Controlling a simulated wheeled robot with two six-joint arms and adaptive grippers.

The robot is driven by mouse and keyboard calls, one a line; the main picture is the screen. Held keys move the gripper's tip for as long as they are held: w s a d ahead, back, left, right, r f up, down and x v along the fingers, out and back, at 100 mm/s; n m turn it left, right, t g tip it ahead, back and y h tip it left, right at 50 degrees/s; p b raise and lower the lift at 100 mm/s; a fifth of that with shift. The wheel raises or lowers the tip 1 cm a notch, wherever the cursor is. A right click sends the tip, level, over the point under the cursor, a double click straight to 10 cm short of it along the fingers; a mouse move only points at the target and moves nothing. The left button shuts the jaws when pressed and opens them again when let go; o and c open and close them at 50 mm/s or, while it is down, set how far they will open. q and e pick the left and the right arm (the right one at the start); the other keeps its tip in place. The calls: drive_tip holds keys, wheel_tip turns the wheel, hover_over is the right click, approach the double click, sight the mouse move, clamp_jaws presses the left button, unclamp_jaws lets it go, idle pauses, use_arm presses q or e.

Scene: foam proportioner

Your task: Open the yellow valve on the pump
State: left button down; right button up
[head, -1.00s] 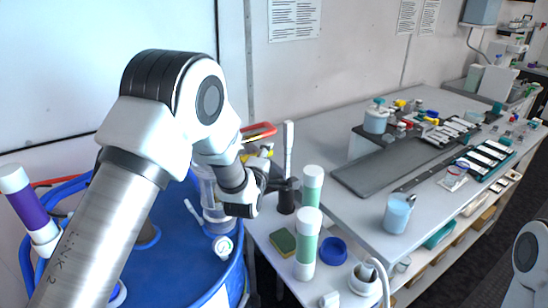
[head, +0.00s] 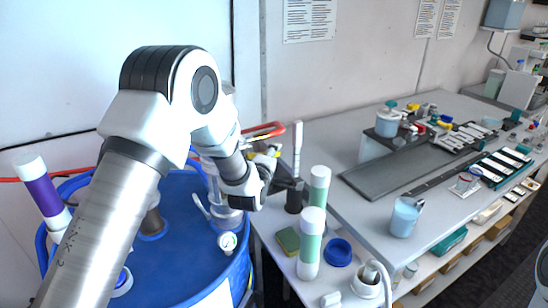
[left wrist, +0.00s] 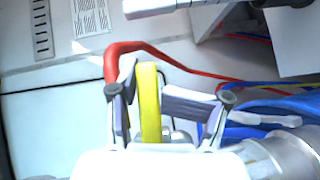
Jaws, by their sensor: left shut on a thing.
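The yellow valve handle (left wrist: 149,100) stands upright as a flat bar in the left wrist view. In the head view my left gripper (head: 266,153) is beyond my wrist, at the pump above the right side of the blue drum. My wrist and fingers hide most of the pump and valve there.
A red bent pipe (left wrist: 120,50) passes close behind the fingers. The blue drum (head: 180,260) is below my left arm. Green-and-white tubes (head: 311,245), a blue ring (head: 338,252) and a sponge (head: 288,240) are on the bench at right.

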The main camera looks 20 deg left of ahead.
use_arm(q)
drive_tip(key=shift+w+a+r, duration=0.1)
drive_tip(key=shift+r, duration=0.35)
drive_tip(key=c, duration=1.3)
unclamp_jaws()
drive_tip(key=shift+c, duration=0.2)
drive_tip(key=shift+s, duration=0.25)
drive_tip(key=shift+r, duration=0.1)
drive_tip(key=f+b+v, duration=0.1)
drive_tip(key=b+v, duration=0.1)
drive_tip(key=v, duration=0.7)
drive_tip(key=shift+s+f, duration=0.2)
drive_tip(key=shift+f, duration=0.15)
